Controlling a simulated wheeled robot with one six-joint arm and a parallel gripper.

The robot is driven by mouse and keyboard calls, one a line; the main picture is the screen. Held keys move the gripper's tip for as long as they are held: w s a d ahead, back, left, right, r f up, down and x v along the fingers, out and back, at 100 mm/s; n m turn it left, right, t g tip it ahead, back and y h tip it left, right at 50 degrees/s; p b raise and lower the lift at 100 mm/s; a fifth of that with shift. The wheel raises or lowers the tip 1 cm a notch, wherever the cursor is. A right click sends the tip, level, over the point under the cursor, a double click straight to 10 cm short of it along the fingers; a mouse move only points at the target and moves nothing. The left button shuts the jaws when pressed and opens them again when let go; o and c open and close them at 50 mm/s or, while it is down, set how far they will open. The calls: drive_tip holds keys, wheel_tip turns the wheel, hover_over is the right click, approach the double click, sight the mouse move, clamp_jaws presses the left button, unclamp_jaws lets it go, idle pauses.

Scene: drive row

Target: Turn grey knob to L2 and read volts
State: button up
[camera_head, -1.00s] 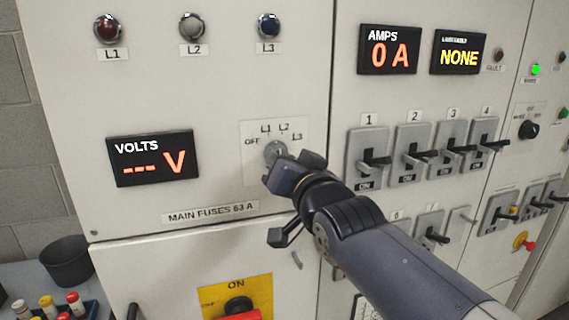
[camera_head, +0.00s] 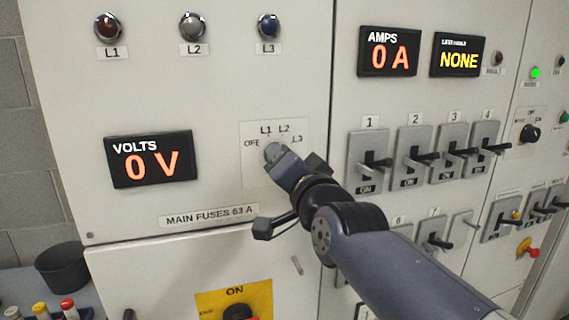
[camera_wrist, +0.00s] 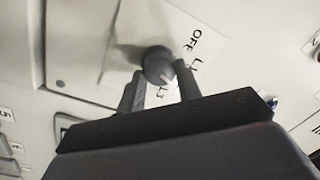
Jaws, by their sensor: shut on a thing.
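The grey knob (camera_head: 273,151) is on a white plate (camera_head: 256,174) marked OFF, L1, L2 and L3. My gripper (camera_head: 284,160) is shut on the knob and partly covers it. A finger hides part of the scale, so I cannot tell the exact position. The volts display (camera_head: 151,160), left of the knob, reads 0 V.
Lamps L1 (camera_head: 108,27), L2 (camera_head: 192,27) and L3 (camera_head: 268,26) above look unlit. The amps display (camera_head: 390,50) reads 0 A; another display (camera_head: 458,54) reads NONE. Breaker switches (camera_head: 370,160) stand right of my arm. A red-and-yellow main switch (camera_head: 236,306) is below.

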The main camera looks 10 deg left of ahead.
drive_tip(key=o, duration=1)
drive_tip(key=shift+p+v, duration=1.15)
drive_tip(key=shift+v, duration=4.3)
drive_tip(key=shift+f, duration=0.1)
drive_tip(key=shift+b+x, duration=1.15)
drive_tip(key=shift+x, duration=4.35)
drive_tip(key=shift+s, duration=0.1)
